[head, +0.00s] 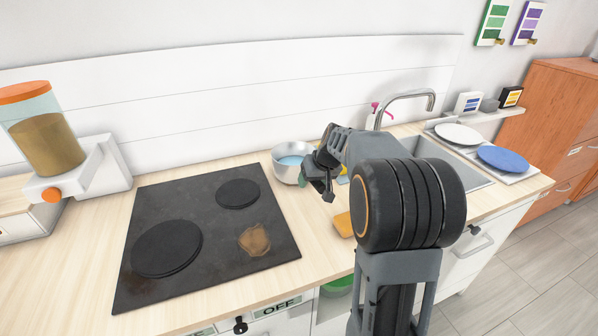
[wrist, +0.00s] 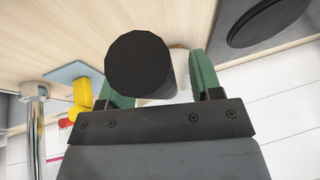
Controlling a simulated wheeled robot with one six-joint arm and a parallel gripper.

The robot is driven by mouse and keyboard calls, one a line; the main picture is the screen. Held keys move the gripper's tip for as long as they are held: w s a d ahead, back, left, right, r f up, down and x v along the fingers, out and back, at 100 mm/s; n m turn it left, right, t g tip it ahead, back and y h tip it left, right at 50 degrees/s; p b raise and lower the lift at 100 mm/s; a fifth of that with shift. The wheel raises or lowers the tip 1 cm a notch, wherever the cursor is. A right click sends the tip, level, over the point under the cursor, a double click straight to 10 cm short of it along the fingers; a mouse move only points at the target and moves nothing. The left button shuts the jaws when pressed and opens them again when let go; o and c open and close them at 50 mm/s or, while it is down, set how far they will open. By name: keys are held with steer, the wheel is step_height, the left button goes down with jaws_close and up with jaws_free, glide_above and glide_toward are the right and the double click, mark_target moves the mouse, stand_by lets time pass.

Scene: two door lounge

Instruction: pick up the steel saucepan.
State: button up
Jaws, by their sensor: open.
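The steel saucepan (head: 286,172) stands on the counter between the hob and the sink. It is round and silvery, with pale blue inside, and my arm hides its right side. My gripper (head: 314,178) is at its right side, open. In the wrist view, the green fingers of my gripper (wrist: 162,82) are apart. A black cylinder (wrist: 138,65), apparently the pan's handle, shows its round end close to the camera and overlaps the left finger. A pale piece behind it, between the fingers, may be the pan. I cannot tell whether the fingers touch anything.
The black hob (head: 200,270), with a brown stain, is left of the pan. A dispenser (head: 45,135) stands further left. The tap (head: 405,95) and sink (head: 465,172) are right, with plates beyond. A yellow item (wrist: 82,95) lies near the tap. The front-left counter is clear.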

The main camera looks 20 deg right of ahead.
steer(key=shift+f, duration=0.15)
stand_by(0.3)
steer(key=c, duration=0.9)
steer(key=shift+c, duration=0.8)
